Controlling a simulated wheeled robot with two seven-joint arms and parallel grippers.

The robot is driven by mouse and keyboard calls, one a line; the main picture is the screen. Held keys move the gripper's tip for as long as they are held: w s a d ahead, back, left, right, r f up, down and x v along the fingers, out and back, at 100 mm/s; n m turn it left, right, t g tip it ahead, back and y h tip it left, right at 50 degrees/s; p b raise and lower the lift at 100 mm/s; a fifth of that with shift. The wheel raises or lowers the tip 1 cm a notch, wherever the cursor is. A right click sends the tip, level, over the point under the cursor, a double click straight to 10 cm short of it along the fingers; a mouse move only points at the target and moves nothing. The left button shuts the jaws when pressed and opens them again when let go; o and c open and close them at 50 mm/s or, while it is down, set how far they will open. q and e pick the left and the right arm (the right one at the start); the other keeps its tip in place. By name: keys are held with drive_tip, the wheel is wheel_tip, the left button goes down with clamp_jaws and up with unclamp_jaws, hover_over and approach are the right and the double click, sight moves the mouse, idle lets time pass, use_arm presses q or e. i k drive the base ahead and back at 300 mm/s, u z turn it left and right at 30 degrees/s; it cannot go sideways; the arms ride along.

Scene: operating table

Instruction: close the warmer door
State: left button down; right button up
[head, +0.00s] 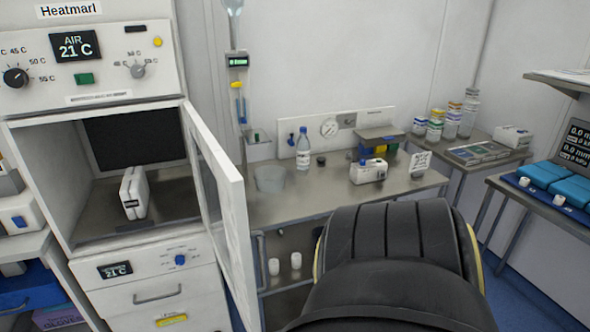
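The warmer (92,98) is a white cabinet labelled "Heatmarl" at the left of the head view, with a display reading AIR 21 C. Its door (236,225) is a white framed panel hinged on the right side of the opening. The door stands wide open, swung out toward me. Inside the open compartment a small white box-like item (134,192) stands on the metal floor. Neither of my grippers is in view.
A metal counter (330,208) right of the door carries a bottle (303,150), a clear bowl (269,179) and a white device (368,171). The warmer's drawers (155,290) below the compartment are shut. A side table with blue packs (545,175) stands at right.

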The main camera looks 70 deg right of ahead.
sight(220, 186)
drive_tip(key=k, duration=1.1)
drive_tip(key=z, duration=1.25)
drive_tip(key=i, duration=1.65)
